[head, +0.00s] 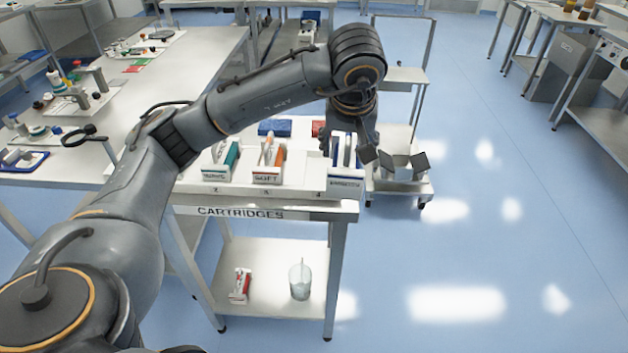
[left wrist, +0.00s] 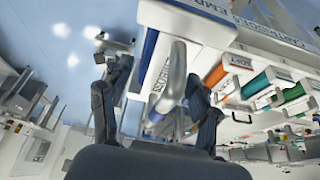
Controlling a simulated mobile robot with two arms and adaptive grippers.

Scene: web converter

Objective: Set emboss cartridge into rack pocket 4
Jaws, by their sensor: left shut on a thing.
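The emboss cartridge (head: 346,172) is a white block with blue sides and a label on its front. It is at the right end of the cartridge rack (head: 300,184), just right of the number 4 mark. I cannot tell whether its base is in the pocket or above it. My left gripper (head: 350,143) comes from above and is shut on its handle. In the left wrist view the gripper's fingers (left wrist: 157,112) are either side of the grey handle (left wrist: 178,75), with the white cartridge body (left wrist: 185,22) beyond. My right gripper is not in view.
Left of it, a green cartridge (head: 230,160) and an orange cartridge marked SOFT (head: 268,160) stand in the rack. A blue box (head: 274,128) lies behind. A red-and-white cartridge (head: 241,285) and a glass beaker (head: 300,281) are on the lower shelf. A cart (head: 400,187) stands close right.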

